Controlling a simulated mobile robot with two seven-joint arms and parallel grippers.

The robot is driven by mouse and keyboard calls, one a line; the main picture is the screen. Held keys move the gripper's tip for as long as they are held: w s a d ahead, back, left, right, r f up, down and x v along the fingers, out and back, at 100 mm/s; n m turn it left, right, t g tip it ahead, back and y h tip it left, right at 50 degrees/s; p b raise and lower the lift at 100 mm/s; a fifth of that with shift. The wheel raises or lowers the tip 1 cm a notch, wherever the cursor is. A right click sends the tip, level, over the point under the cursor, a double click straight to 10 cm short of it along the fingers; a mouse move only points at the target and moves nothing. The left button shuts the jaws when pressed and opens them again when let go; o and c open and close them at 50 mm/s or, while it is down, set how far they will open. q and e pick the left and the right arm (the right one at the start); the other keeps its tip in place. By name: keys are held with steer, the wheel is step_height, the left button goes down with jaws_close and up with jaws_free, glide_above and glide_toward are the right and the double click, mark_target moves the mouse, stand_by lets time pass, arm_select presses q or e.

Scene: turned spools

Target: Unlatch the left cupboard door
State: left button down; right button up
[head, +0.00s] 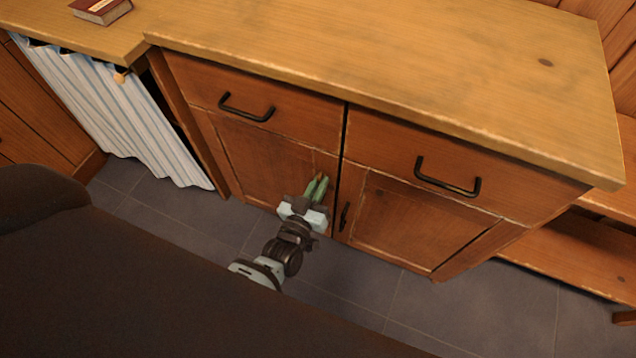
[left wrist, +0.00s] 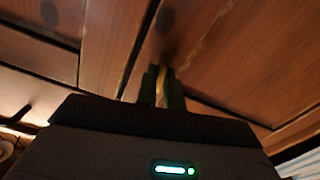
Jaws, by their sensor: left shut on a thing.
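The left cupboard door (head: 262,160) is a brown wooden panel below a drawer and looks closed. My left gripper (head: 318,182), with green fingers, is at this door near its right edge, beside the gap between the doors. In the left wrist view the fingers (left wrist: 163,82) are close together against the wood, with a narrow tan piece between them. The gripper is shut on this piece, which seems to be the door's latch. The gripper hides most of it, so its turn cannot be told. My right gripper is in neither view.
The right cupboard door (head: 412,220) is closed and has a small dark handle (head: 344,217). Two drawers with black handles (head: 246,107) sit above, under the wooden worktop (head: 400,50). A striped curtain (head: 120,115) hangs at left. The tiled floor (head: 350,280) in front is clear.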

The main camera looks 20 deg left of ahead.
arm_select(q)
steer(key=shift+m, duration=1.2)
steer(key=c, duration=1.5)
jaws_free()
steer(key=shift+s, duration=0.15)
steer(key=s+p, duration=0.1)
steer(key=s, duration=0.6)
steer(key=shift+s+a+p, duration=0.15)
steer(key=shift+s+p, duration=0.15)
steer(key=shift+p, duration=0.05)
